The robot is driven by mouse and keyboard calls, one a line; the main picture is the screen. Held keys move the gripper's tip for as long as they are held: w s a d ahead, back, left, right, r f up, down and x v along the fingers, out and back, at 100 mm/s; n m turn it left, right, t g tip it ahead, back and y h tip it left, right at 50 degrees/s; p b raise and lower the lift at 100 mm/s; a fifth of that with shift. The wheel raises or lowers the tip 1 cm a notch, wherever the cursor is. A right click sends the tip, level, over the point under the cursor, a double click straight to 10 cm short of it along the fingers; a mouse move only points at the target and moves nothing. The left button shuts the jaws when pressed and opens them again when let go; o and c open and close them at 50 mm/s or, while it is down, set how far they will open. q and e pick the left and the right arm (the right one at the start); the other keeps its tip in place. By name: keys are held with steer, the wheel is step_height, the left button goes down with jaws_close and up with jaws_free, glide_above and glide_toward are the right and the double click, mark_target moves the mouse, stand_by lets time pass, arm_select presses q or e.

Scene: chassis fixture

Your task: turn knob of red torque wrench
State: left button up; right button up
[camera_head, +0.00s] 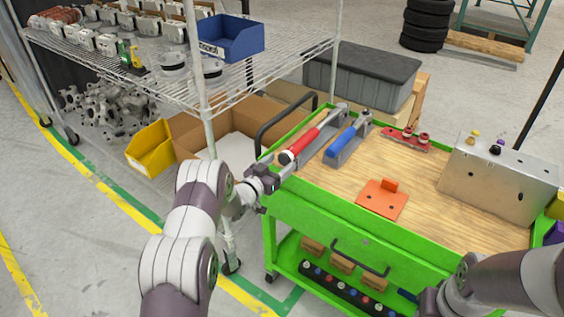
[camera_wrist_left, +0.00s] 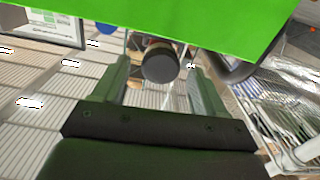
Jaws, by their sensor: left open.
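The red torque wrench (camera_head: 304,144) lies along the left side of the wooden cart top, its handle end pointing toward my left arm. Its dark round knob (camera_wrist_left: 160,62) is at the handle end and shows between the fingers in the left wrist view. My left gripper (camera_head: 288,168) is open at the cart's left front corner, its fingers on either side of the knob. The wrist view shows gaps between the knob and both fingers (camera_wrist_left: 160,85). My right arm enters at the lower right; its finger state is not clear.
A blue-handled tool (camera_head: 343,145) lies right of the wrench. An orange plate (camera_head: 382,201) and a metal box (camera_head: 500,180) are farther right on the green cart (camera_head: 340,226). A wire rack (camera_head: 262,82) with a blue bin (camera_head: 232,38) stands close on the left.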

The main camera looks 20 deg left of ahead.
arm_select(q)
steer(key=shift+x, duration=0.85)
steer(key=shift+c, duration=0.3)
steer(key=c, duration=1)
